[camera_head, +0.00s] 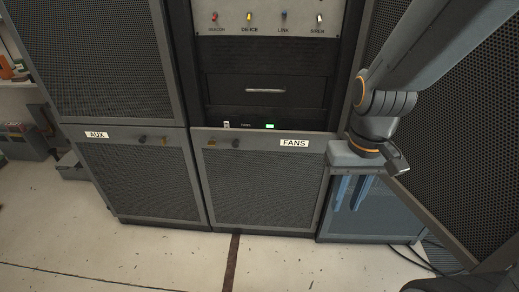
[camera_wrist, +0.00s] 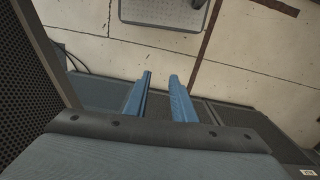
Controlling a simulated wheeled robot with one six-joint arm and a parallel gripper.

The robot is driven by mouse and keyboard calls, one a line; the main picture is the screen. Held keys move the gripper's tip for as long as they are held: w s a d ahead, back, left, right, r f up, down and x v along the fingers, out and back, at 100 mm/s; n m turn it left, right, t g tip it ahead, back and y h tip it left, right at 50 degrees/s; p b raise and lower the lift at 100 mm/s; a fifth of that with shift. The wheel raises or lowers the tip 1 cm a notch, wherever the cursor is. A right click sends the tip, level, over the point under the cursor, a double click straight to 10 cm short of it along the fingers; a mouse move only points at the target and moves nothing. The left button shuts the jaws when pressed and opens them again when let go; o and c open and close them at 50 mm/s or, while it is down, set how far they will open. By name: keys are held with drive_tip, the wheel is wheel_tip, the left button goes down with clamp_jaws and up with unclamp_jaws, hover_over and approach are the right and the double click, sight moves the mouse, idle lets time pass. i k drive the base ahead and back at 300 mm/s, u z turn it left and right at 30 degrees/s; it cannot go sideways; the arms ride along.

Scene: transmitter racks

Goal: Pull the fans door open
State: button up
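The fans door (camera_head: 262,190) is a low mesh panel with a grey frame in the head view. It looks shut, about level with the AUX door beside it. Its top rail carries a white FANS label (camera_head: 294,143), a dark round knob (camera_head: 236,143) and a small brass-coloured piece (camera_head: 211,143). My gripper (camera_head: 345,210) points down right of the fans door, in front of another low panel, apart from the knob. In the wrist view its two blue fingers (camera_wrist: 160,77) stand apart with nothing between them.
The AUX door (camera_head: 140,180) is on the left. Above the fans door is a rack with a drawer (camera_head: 265,90) and indicator lights. A large mesh door (camera_head: 465,130) stands swung out on the right, close to my arm. The pale floor (camera_head: 275,262) in front is mostly clear.

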sight(266, 179)
drive_tip(key=z, duration=0.5)
drive_tip(key=k, duration=1.15)
drive_tip(key=u, duration=0.6)
drive_tip(key=i, duration=1.5)
drive_tip(key=z, duration=0.15)
